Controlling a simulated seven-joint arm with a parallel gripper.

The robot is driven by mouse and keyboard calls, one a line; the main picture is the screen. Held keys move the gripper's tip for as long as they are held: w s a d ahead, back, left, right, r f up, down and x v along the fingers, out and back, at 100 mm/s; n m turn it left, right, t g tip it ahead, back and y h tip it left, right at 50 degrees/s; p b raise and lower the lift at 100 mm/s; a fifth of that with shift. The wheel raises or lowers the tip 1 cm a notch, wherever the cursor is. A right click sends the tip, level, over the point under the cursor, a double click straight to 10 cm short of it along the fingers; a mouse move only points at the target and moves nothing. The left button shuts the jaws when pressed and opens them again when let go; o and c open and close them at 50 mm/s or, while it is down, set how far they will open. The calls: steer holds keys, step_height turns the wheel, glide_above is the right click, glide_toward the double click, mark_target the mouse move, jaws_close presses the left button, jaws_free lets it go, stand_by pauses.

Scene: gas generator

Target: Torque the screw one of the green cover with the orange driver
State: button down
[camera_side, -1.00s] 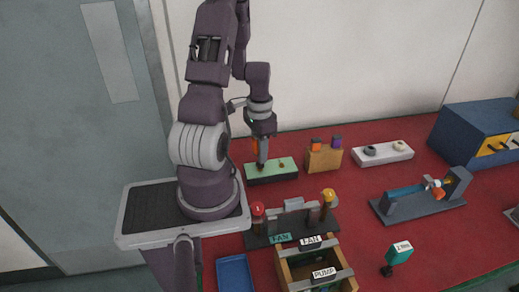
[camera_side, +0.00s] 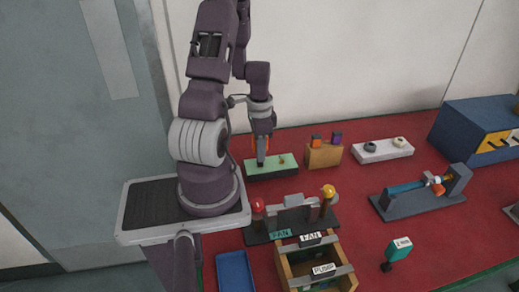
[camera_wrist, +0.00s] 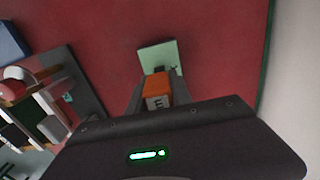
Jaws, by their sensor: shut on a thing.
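The green cover (camera_side: 258,167) lies on a dark base on the red table, in front of the back wall. A small brownish screw-like knob (camera_side: 281,161) stands on its right part. My gripper (camera_side: 262,148) points down over the left-middle of the cover. The green cover (camera_wrist: 158,52) lies beyond the driver there. The driver's tip is hidden, so I cannot tell whether it touches a screw.
A wooden holder (camera_side: 323,157) with orange and purple tops stands right of the cover. Farther right are a white tray (camera_side: 366,157) with rings and a blue cabinet (camera_side: 470,130). Red and yellow knobs (camera_side: 328,191) and a wooden box (camera_side: 293,272) stand in front.

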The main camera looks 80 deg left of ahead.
steer(key=m, duration=0.4)
steer(key=shift+m, duration=2.8)
steer(key=shift+n, duration=0.4)
steer(key=shift+a+r, duration=0.1)
steer(key=shift+r, duration=1.65)
